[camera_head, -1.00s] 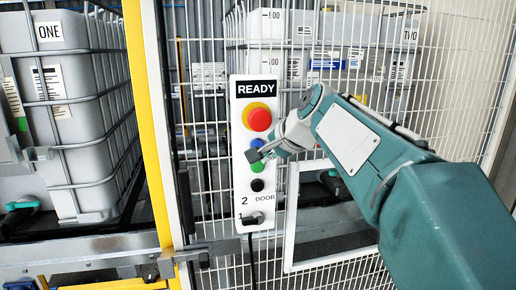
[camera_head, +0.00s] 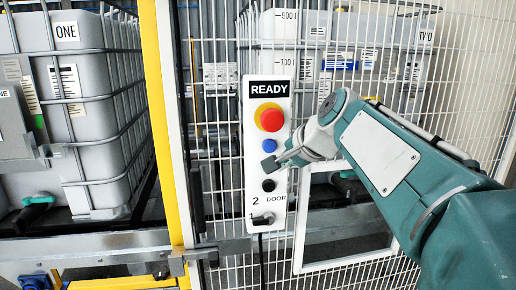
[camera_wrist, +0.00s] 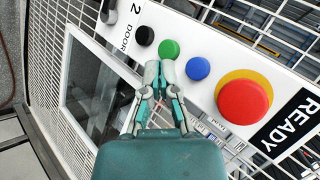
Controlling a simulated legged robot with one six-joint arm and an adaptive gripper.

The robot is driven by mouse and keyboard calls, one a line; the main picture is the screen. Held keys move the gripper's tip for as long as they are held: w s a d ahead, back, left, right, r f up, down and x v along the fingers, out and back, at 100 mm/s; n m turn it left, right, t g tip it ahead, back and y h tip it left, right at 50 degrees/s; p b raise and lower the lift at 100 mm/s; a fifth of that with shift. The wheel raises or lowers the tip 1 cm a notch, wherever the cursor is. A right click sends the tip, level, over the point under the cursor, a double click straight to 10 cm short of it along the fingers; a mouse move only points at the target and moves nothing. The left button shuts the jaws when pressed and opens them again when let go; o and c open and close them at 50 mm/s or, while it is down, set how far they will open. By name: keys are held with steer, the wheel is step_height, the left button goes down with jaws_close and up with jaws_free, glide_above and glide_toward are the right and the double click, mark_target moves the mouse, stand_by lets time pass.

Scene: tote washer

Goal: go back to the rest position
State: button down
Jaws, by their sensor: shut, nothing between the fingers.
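My gripper (camera_head: 270,166) is shut and empty, in front of the white control panel (camera_head: 284,212) in the head view. In the wrist view my gripper (camera_wrist: 161,66) points at the panel near the green button (camera_wrist: 169,49), with its tips just below that button in the picture. In the head view the gripper hides the green button. The red button (camera_head: 270,118) on its yellow ring, the blue button (camera_head: 269,146) and the black button (camera_head: 268,185) are uncovered. I cannot tell whether the tips touch the panel.
A white mesh fence (camera_head: 222,200) stands behind the panel, with a framed opening (camera_head: 297,240) at lower right. A yellow post (camera_head: 165,130) stands at left. Tank ONE (camera_head: 90,70) is at the left and tank TWO (camera_head: 300,30) is behind the mesh.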

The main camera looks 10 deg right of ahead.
steer(key=s+f+n+g+h, duration=0.3)
steer(key=s+f+n, duration=0.7)
steer(key=s+f, duration=1)
steer(key=s, duration=0.4)
steer(key=shift+a+f+n+h, duration=0.15)
steer(key=shift+a+n+h, duration=0.05)
steer(key=shift+n+h, duration=0.2)
